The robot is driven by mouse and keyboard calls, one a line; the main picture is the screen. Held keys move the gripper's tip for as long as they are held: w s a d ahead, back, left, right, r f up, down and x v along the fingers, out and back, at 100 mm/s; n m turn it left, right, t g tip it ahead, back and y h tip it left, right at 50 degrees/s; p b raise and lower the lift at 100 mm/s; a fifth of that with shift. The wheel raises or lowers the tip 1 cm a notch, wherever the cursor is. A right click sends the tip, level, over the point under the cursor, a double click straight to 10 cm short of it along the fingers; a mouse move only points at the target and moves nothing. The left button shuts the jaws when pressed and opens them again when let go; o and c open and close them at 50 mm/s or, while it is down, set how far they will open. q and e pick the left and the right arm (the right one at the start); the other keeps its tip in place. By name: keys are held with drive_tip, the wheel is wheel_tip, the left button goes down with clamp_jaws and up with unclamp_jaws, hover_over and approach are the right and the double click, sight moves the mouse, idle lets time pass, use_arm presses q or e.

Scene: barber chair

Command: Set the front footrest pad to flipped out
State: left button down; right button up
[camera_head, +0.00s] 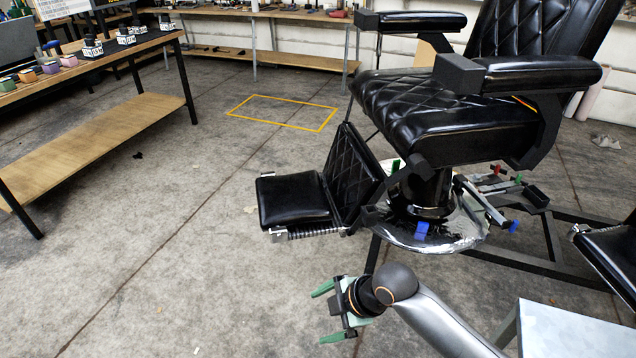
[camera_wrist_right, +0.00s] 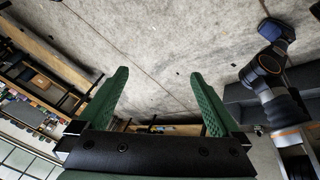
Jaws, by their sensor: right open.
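The front footrest pad (camera_head: 292,200) is a black cushion that lies roughly flat. It sticks out to the left from the foot of the quilted leg panel (camera_head: 354,175) of the barber chair (camera_head: 440,105). A metal strip with ridges (camera_head: 315,234) runs along its near edge. My right gripper (camera_head: 326,313) has green fingers, spread apart and empty. It is in front of the pad, nearer the camera, and does not touch it. The fingers also show open over bare floor in the right wrist view (camera_wrist_right: 158,90). The pad does not show there. My left gripper is out of view.
The chair's shiny round base (camera_head: 465,238) has blue, red and green parts around it. A dark frame (camera_head: 560,265) and a light-topped surface (camera_head: 570,335) are at right. A wooden bench (camera_head: 100,125) stands at left. The floor left of the pad is clear.

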drive_tip(key=s+d+f+m+t+h, duration=0.1)
drive_tip(key=s+d+f+m+t, duration=0.2)
drive_tip(key=s+d+f+m, duration=0.3)
drive_tip(key=s+d+f+m+t+h, duration=0.2)
drive_tip(key=s+d+f+m, duration=0.3)
drive_tip(key=s+m, duration=0.4)
drive_tip(key=d+m+t, duration=0.1)
drive_tip(key=m, duration=0.2)
drive_tip(key=shift+d+f, duration=0.35)
drive_tip(key=shift+d, duration=0.05)
drive_tip(key=shift+s, duration=0.1)
